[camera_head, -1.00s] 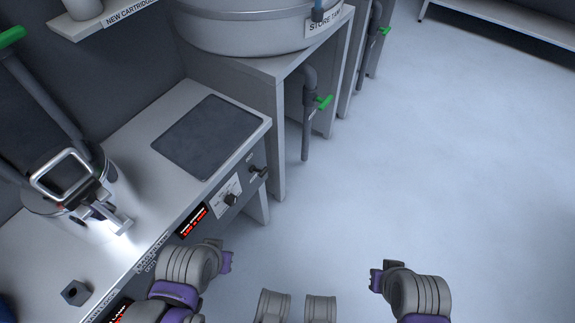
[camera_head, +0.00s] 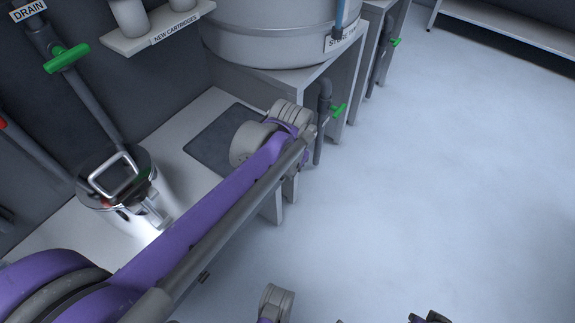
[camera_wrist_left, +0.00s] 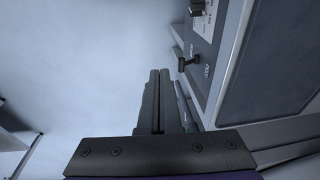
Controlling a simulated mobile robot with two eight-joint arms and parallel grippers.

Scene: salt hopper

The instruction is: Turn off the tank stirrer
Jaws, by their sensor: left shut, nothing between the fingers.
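In the left wrist view, a black lever switch (camera_wrist_left: 188,63) stands out from the grey front panel (camera_wrist_left: 208,70), with small lettering beside it. A black knob (camera_wrist_left: 196,7) is above it at the picture's top edge. My left gripper (camera_wrist_left: 160,76) is shut and empty, its fingertips to the left of and a little below the lever, with a visible gap between them. In the head view, my left arm crosses the bench and hides the panel; its fingers are not clear there. The metal tank (camera_head: 270,35) stands at the back, its label partly hidden. My right gripper is only doubtfully visible at the bottom edge.
The bench (camera_head: 190,180) has a dark square plate (camera_head: 215,140) and a metal vessel with a handle (camera_head: 115,178). A pipe with a green valve handle (camera_head: 338,110) stands beside the bench. The floor (camera_head: 440,180) on the right is clear.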

